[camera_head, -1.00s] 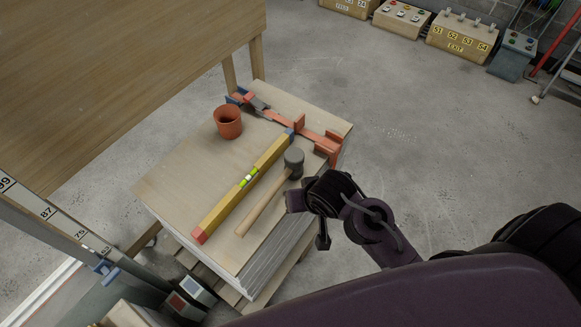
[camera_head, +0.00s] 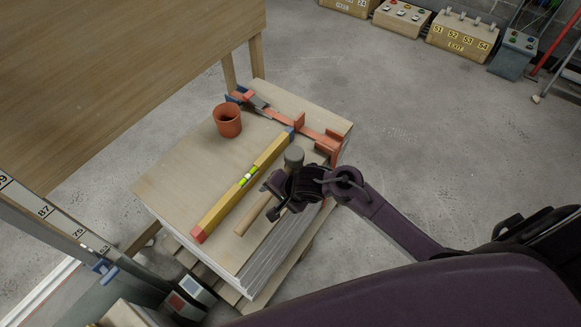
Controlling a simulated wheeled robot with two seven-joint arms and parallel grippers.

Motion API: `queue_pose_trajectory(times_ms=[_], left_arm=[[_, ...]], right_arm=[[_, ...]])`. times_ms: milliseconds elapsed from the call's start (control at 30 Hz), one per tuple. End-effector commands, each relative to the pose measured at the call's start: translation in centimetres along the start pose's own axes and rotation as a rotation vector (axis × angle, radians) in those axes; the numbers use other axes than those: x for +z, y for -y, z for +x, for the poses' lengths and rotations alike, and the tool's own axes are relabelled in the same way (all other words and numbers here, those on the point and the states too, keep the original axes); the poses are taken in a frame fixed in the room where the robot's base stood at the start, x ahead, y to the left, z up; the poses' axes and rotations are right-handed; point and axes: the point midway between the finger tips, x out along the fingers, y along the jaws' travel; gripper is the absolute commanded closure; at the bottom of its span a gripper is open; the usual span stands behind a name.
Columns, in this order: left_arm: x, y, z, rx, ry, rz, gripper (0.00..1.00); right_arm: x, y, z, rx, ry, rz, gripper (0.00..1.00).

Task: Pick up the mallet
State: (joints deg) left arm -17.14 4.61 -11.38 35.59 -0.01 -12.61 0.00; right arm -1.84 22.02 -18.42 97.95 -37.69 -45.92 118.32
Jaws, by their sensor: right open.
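The mallet (camera_head: 293,157) lies on the stack of boards (camera_head: 170,185), with its dark grey head toward the back and its pale wooden handle pointing to the lower left. My right gripper (camera_head: 273,202) is open over the handle, just below the head, and hides the upper part of the handle. One finger shows on each side of the handle. I cannot tell whether the fingers touch it. My left gripper is not in view.
A yellow spirit level (camera_head: 222,205) lies close along the left of the mallet. An orange clamp (camera_head: 312,134) lies along the back edge of the stack. A terracotta pot (camera_head: 228,121) stands at the back left. A wooden table (camera_head: 120,70) rises at the upper left.

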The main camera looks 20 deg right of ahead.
Motion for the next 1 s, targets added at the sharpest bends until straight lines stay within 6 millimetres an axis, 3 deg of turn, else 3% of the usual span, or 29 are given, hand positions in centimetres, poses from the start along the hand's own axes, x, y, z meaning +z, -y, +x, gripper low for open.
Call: queue_pose_trajectory(times_ms=[300,600,1000], left_arm=[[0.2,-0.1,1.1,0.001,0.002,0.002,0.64],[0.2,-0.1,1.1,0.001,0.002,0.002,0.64],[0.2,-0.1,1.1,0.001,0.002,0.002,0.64]], right_arm=[[0.0,0.1,4.5,0.0,-0.002,-0.001,0.52],[0.0,0.1,5.0,0.0,-0.003,-0.001,0.52],[0.0,0.1,5.0,0.0,-0.003,-0.001,1.0]])
